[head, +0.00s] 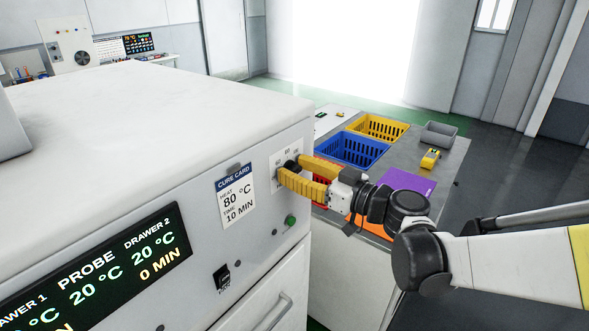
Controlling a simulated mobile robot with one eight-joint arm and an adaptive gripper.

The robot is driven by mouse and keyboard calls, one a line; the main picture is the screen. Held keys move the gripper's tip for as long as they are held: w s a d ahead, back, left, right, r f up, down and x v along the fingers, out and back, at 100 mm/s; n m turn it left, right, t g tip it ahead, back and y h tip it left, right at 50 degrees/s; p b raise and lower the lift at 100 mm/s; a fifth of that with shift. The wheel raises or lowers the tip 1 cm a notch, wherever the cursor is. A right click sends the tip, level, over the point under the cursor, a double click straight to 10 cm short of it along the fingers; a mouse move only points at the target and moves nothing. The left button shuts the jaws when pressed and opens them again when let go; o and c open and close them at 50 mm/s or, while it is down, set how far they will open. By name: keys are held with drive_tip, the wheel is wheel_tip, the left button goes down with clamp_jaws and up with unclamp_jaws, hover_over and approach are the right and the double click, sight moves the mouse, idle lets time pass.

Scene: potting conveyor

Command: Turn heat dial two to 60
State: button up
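The heat dial (291,165) is a small black knob on a white scale plate on the oven's front face, near its right edge. My gripper (284,170) is at the dial, with one yellow finger above and one below it. The fingers are apart and the dial lies between their tips; I cannot tell whether they press on it. The dial's pointer and most scale numbers are hidden or too small to read. The display (95,265) reads Drawer 2 at 20 °C and 0 MIN.
A cure card (236,196) reads heat 80 °C, time 10 min. A green button (291,221) and a black switch (222,278) sit below. Behind my arm, a table (450,160) holds a blue crate (352,149), a yellow crate (378,127), a grey bin (438,134) and a purple mat (405,184).

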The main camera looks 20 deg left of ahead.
drive_tip(key=c, duration=0.6)
drive_tip(key=shift+m, duration=0.3)
drive_tip(key=m, duration=0.4)
drive_tip(key=shift+w, duration=0.1)
drive_tip(key=shift+d+m+b, duration=0.1)
drive_tip(key=shift+m+b, duration=0.25)
drive_tip(key=shift+m, duration=1.75)
drive_tip(key=shift+w, duration=0.1)
drive_tip(key=o, duration=1.2)
drive_tip(key=shift+c, duration=0.2)
drive_tip(key=shift+d+f, duration=0.1)
